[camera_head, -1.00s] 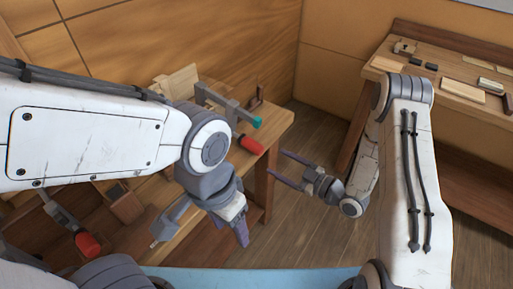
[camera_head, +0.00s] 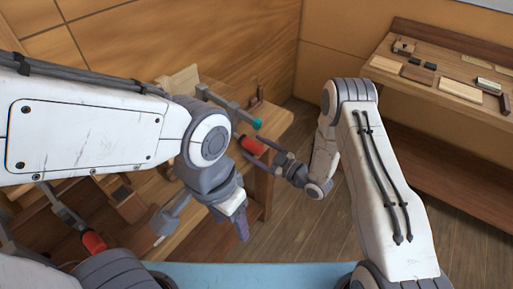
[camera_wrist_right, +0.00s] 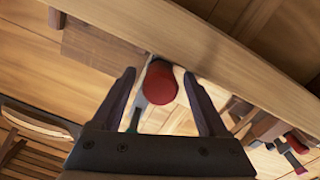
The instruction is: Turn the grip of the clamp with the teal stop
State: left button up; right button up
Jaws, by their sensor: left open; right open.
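The clamp (camera_head: 222,104) with the teal stop (camera_head: 257,124) sits at the right end of the workbench in the head view. Its red grip (camera_head: 253,145) points toward my right gripper (camera_head: 252,148). That gripper is open, with its fingertips around the near part of the grip. In the right wrist view the red grip (camera_wrist_right: 161,83) shows between the two open fingers, with gaps on both sides. My left gripper (camera_head: 202,232) is open and empty, low over the front of the bench.
Another clamp with a red grip (camera_head: 94,242) is at the lower left. A wooden block (camera_head: 177,80) stands behind the teal-stop clamp. A second bench (camera_head: 420,62) with small wooden pieces is at the back right. Bare floor (camera_head: 300,235) lies between the benches.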

grip_shut()
jog(key=m+g+b, duration=0.1)
jog(key=m, duration=0.1)
jog(key=shift+m, duration=0.3)
jog(key=shift+m+g+y+b, duration=0.3)
jog(key=shift+m+y+b, duration=0.2)
jog(key=shift+m, duration=1.1)
grip_release()
